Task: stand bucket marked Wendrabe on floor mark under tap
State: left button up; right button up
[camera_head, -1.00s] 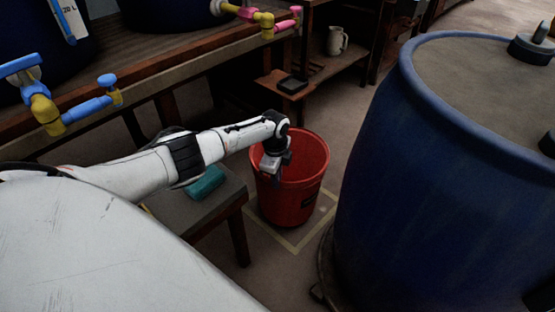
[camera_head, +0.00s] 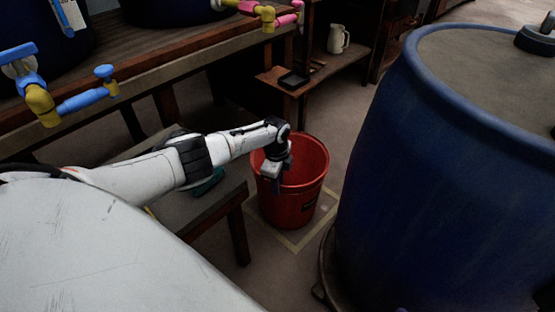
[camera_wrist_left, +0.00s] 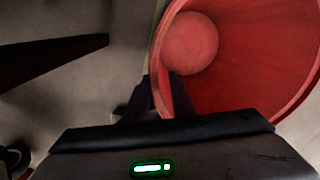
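A red bucket (camera_head: 312,173) stands upright on the floor, within the pale outlined floor mark (camera_head: 292,246) as far as I can see; its left and rear edges are hidden. A dark label shows low on its front, too small to read. My left gripper (camera_head: 278,186) points down at the bucket's near left rim. In the left wrist view the bucket (camera_wrist_left: 245,60) fills the right side, and the fingers (camera_wrist_left: 162,98) stand apart, one outside the wall and one inside, with a gap at the outer finger. My right gripper is out of view.
A big blue barrel (camera_head: 430,180) stands close on the right. A low table (camera_head: 205,212) is left of the bucket, under my arm. Blue-yellow (camera_head: 62,105) and pink-yellow taps (camera_head: 268,14) jut from the vat bench. A shelf with a cream jug (camera_head: 338,40) is behind.

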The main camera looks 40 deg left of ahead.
pick_arm(q)
jog(key=shift+r, duration=0.1)
